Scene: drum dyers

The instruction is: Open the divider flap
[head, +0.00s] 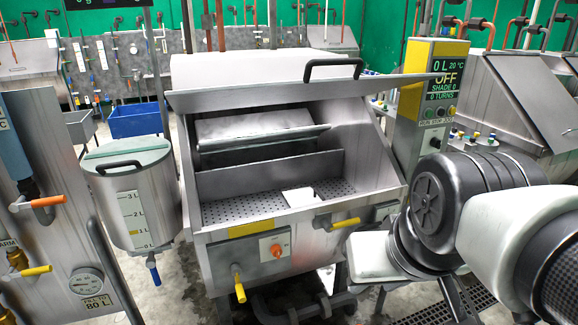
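The steel drum machine stands in the middle of the head view with its lid (240,98) raised; a black handle (333,66) is on the lid's edge. Inside, a tilted steel flap with a folded lip (262,139) sits at the back of the opening. Below it a plain upright panel (270,175) crosses the tub behind a perforated floor (240,208). I cannot tell which of the two is the divider flap. My arm enters at the right, in front of the machine's right side. My gripper's fingertips do not show clearly, and nothing of mine touches the flap.
A pale square piece (299,198) lies in the tub. Yellow-handled valves (239,288) and an orange knob (277,250) are on the front. A control post (432,95) stands at right, a lidded steel tank (133,195) at left, and a blue bin (136,121) behind.

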